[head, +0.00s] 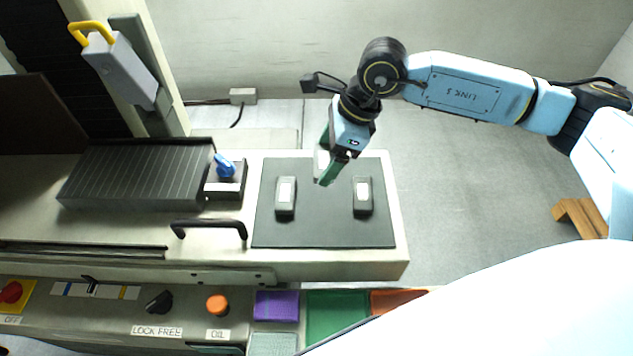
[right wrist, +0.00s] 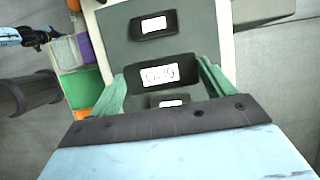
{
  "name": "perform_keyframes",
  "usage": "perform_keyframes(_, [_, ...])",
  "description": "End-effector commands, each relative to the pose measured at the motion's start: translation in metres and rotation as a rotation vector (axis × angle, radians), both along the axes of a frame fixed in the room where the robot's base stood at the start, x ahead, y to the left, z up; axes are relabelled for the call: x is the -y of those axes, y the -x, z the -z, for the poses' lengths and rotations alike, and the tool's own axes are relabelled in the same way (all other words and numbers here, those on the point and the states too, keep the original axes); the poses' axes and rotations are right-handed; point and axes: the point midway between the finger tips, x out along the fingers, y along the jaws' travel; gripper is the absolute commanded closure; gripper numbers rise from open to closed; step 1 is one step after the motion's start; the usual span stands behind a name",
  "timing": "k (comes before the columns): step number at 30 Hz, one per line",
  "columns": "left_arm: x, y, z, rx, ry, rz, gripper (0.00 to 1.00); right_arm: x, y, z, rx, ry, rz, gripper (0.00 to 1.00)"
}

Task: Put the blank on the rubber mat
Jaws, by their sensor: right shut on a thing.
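My right gripper (head: 326,158) has green fingers and is shut on a dark blank with a white label (head: 322,162). In the right wrist view the held blank (right wrist: 150,77) sits between the green fingers, its label facing the camera; the writing looks like "G09". It appears nearer the camera than the dark rubber mat (head: 322,232), over the mat's far part; the exact gap is hard to judge. Two similar labelled blanks lie on the mat, one left (head: 285,196) and one right (head: 362,196).
The mat lies on a pale machine table (head: 335,262). To its left are a blue-handled part (head: 225,168), a ribbed dark cover (head: 140,172) and a black handle (head: 208,226). Coloured bins, one purple (head: 277,306) and one green (head: 335,310), stand at the front. The mat's front middle is free.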

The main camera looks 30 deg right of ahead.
Motion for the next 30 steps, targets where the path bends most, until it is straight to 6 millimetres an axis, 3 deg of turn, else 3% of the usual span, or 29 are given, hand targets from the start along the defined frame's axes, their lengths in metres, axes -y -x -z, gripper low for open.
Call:
perform_keyframes(9, [0.0,0.005,-0.002,-0.008,-0.001,0.0,0.64,-0.001,0.0,0.051,-0.002,-0.002,0.009,0.58])
perform_keyframes(14, [0.0,0.005,-0.002,-0.008,-0.001,-0.001,0.64,0.0,0.0,0.062,-0.001,-0.001,0.008,0.58])
perform_keyframes(21, [0.0,0.004,-0.002,-0.007,0.0,-0.001,0.64,-0.001,0.0,0.092,-0.002,-0.002,0.006,0.58])
perform_keyframes(30, [0.0,0.0,-0.002,0.0,0.0,-0.001,0.64,0.0,0.0,0.096,0.0,-0.002,0.006,0.58])
